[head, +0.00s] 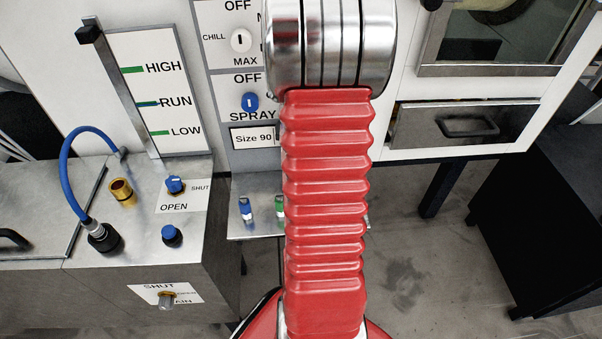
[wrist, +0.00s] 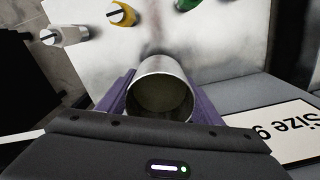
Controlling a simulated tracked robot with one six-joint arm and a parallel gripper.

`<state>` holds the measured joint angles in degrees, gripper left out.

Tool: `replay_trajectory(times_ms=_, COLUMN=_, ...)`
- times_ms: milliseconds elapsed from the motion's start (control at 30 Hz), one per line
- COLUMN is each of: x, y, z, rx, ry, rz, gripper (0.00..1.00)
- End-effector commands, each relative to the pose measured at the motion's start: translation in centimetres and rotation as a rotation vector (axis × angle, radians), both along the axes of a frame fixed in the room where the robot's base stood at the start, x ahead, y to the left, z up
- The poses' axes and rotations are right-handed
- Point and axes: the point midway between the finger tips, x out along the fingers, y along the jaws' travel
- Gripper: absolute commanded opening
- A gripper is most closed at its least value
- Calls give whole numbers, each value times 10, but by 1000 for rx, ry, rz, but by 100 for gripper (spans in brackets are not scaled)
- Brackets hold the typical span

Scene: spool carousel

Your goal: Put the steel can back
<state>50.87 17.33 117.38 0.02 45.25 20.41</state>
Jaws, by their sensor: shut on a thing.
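The steel can (wrist: 160,66) is in the wrist view, its round open mouth facing the camera. My gripper (wrist: 160,94) is shut on it, with one purple finger at each side. The can is held in front of a pale metal shelf surface; I cannot tell whether it touches it. In the head view my red arm covers the middle, and the can and gripper are hidden behind it.
A small metal shelf (head: 262,227) carries a blue-and-white piece (head: 245,208) and a green one (head: 280,206). The wrist view shows white (wrist: 68,36), yellow (wrist: 121,14) and green (wrist: 186,4) pieces. A "Size 90" label (head: 253,138) is above the shelf. A steel cabinet (head: 140,285) stands left.

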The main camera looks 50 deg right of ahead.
Motion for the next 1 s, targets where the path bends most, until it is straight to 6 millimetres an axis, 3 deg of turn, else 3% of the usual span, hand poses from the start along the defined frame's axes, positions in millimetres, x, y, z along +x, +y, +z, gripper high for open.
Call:
replay_trajectory(times_ms=233, x=0, y=0, z=-35, rx=2, ry=2, rz=0, gripper=30)
replay_trajectory(times_ms=733, x=3, y=-3, z=-42, rx=1, ry=0, rz=0, gripper=30)
replay_trajectory(times_ms=767, x=3, y=-3, z=-42, rx=0, ry=0, rz=0, gripper=61)
replay_trajectory(times_ms=1000, x=3, y=-3, z=-42, rx=1, ry=0, rz=1, gripper=78)
